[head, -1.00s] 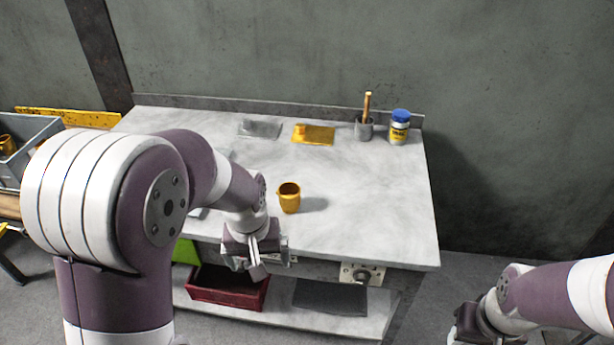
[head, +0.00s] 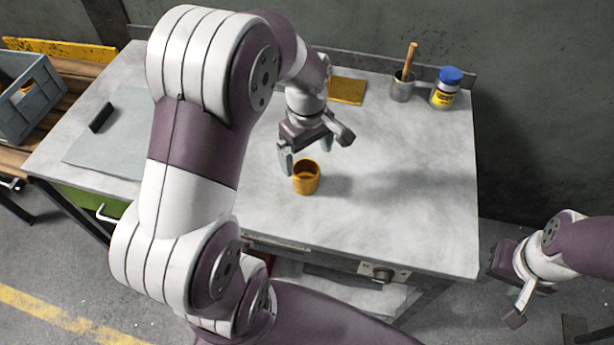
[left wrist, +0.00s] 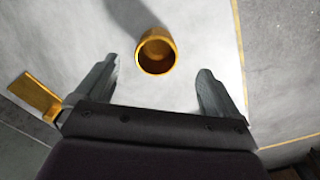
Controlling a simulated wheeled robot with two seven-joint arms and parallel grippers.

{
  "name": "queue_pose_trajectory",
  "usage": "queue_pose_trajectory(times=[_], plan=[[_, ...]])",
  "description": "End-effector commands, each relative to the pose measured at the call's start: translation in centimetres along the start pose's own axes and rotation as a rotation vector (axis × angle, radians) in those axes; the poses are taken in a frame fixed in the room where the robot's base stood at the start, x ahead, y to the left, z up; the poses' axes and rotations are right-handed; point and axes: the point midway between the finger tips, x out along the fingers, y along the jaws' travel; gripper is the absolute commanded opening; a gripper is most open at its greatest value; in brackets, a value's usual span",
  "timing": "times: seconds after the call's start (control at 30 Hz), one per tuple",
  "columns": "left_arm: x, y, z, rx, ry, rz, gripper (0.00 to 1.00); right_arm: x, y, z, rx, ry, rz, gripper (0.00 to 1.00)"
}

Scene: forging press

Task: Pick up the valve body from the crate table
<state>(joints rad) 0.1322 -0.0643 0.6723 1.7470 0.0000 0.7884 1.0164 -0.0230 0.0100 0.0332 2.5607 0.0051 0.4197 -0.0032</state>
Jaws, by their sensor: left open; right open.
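An orange, hollow cup-shaped piece, seemingly the valve body (head: 306,177), stands upright on the pale worktable (head: 410,180). My left gripper (head: 316,150) is open and empty, just behind and above the piece in the head view. In the left wrist view the piece (left wrist: 156,52) shows its round opening. There it lies between the lines of the two spread fingers, a little beyond their tips, with gaps on both sides. My right gripper (head: 507,288) is open and empty, off the table's right side.
A yellow plate (head: 347,91), a grey pot with a wooden-handled tool (head: 402,88) and a blue-lidded jar (head: 446,90) stand along the back. A grey crate (head: 35,103) with something orange inside stands at far left. The table's right half is clear.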

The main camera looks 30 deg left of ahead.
Motion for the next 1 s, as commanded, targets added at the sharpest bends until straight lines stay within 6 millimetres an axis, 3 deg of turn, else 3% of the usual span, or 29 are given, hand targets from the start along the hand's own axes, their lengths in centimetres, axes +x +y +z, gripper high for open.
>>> queue_pose_trajectory(times=[0.1,0.27,0.5,0.77,1.0], plan=[[2.5,0.0,0.0,0.001,-0.001,-0.002,0.96,0.3,0.0,0.0,0.000,0.000,0.000,0.43],[4.3,0.0,-0.1,0.002,-0.001,-0.001,0.96,0.3,0.0,0.0,0.000,0.000,0.000,0.43],[8.4,0.0,-0.5,0.004,0.000,0.000,0.96,0.5,0.0,0.0,0.000,0.000,0.000,0.43],[8.8,0.1,-0.5,0.003,0.001,0.002,0.96,0.5,0.0,0.0,0.000,0.000,0.000,0.43],[8.8,0.1,-0.5,0.003,0.001,0.002,0.20,0.5,0.0,0.0,0.000,0.000,0.000,0.43]])
